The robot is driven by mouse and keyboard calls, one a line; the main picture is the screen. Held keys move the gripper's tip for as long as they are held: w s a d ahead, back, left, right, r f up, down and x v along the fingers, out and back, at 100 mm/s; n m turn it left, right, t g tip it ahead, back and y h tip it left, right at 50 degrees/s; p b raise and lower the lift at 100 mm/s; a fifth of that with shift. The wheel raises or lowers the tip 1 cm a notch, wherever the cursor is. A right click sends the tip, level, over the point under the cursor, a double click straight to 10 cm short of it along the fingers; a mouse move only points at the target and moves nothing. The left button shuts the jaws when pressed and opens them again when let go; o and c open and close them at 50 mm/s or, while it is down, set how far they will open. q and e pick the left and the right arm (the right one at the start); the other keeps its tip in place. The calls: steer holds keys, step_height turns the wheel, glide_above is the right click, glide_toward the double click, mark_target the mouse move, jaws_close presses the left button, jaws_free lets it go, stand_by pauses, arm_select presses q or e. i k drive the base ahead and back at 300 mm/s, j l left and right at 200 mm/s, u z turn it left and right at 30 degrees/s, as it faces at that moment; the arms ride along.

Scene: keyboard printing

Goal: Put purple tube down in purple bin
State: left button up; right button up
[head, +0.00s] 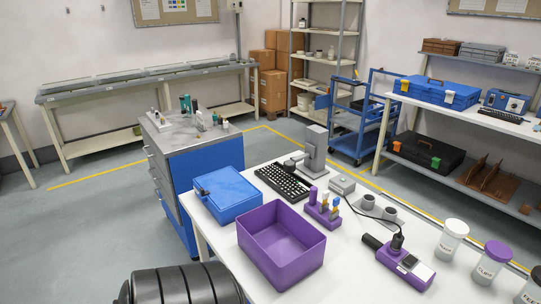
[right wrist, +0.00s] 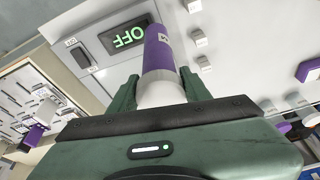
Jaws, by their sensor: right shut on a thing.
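The purple bin (head: 262,258) stands open and empty on the white table in the head view. In the right wrist view, my right gripper (right wrist: 160,92) is shut on a purple tube (right wrist: 158,52) with a pale lower part. The tube points away from the gripper toward a light panel; I cannot tell whether it touches it. My right gripper does not show in the head view, so its place relative to the bin cannot be told. My left gripper is in neither view.
The light panel (right wrist: 80,25) carries a display reading OFF and several small knobs. On the table are a blue case (head: 227,192), a black keyboard (head: 283,182), a purple rack (head: 323,212), a purple handheld device (head: 405,268) and lidded jars (head: 453,237).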

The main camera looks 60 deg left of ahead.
mark_target(279, 252)
steer(key=u, duration=1.8)
